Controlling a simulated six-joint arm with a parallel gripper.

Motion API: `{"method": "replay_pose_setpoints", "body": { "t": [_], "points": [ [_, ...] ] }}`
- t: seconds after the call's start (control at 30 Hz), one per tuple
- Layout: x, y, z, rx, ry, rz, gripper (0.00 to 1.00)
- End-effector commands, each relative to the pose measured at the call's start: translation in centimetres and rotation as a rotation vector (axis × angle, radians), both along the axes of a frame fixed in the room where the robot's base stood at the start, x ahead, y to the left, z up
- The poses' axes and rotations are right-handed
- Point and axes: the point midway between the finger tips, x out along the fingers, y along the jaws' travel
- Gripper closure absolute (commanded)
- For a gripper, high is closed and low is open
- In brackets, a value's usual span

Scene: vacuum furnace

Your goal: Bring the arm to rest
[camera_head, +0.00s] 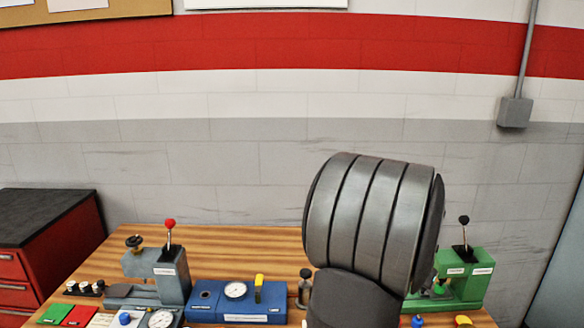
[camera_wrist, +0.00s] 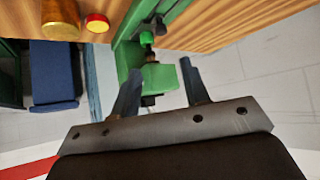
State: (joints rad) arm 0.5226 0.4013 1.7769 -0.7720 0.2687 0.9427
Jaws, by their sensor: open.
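My gripper (camera_wrist: 161,88) shows in the wrist view, with its two fingers spread apart and nothing between them. Beyond the fingers in that view is part of a green machine (camera_wrist: 132,55); I cannot tell the exact distance to it. In the head view the thick grey part of my arm (camera_head: 370,215) stands raised over the right half of the wooden bench (camera_head: 120,255). My gripper's fingers are hidden in that view. The green machine (camera_head: 465,275) with a black-knobbed lever stands on the bench just right of my arm, partly covered by it.
A grey machine (camera_head: 160,275) with a red-knobbed lever and a blue box (camera_head: 238,300) with a gauge stand left of my arm. A red drawer cabinet (camera_head: 45,245) is at far left. A brass cylinder (camera_wrist: 60,18) shows in the wrist view.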

Motion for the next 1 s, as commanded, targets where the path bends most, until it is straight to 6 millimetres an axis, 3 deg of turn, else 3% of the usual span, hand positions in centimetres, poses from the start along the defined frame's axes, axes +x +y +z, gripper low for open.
{"method": "replay_pose_setpoints", "body": {
  "t": [0.2, 1.0],
  "points": [
    [-1.6, 1.6, 2.4, 0.0, -0.003, -0.001, 0.58],
    [4.4, -4.4, -6.4, 0.001, 0.003, 0.001, 0.58]
  ]
}}
